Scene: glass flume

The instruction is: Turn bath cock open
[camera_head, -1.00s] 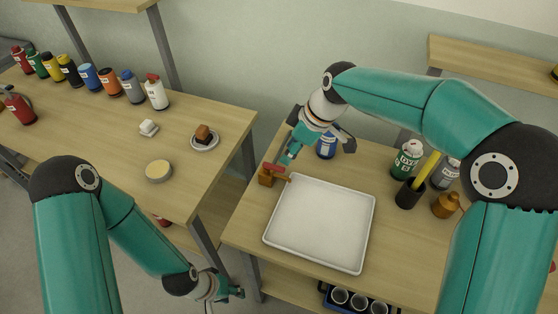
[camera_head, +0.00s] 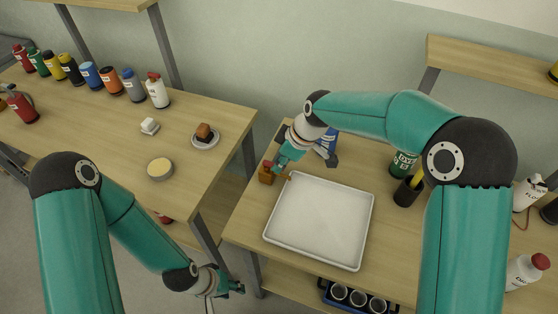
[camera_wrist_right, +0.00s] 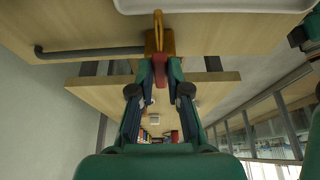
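The bath cock (camera_head: 266,175) is a small brass tap with a red handle, at the left back of the right-hand table by the white tray. My right gripper (camera_head: 279,165) is right at it and covers part of the handle. In the right wrist view, the brass body (camera_wrist_right: 153,42) is ahead and the red handle (camera_wrist_right: 159,70) sits between the spread fingertips of my right gripper (camera_wrist_right: 159,66). Firm contact on both sides cannot be made out. My left gripper (camera_head: 236,288) is low beside the tables, away from the cock; its opening is too small to judge.
The white tray (camera_head: 320,222) fills the middle of the right table. A blue bottle (camera_head: 330,140), a green can (camera_head: 402,163) and a dark pencil cup (camera_head: 407,192) stand behind and right of it. The left table (camera_head: 115,140) holds several bottles, a cake plate and a yellow round item.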

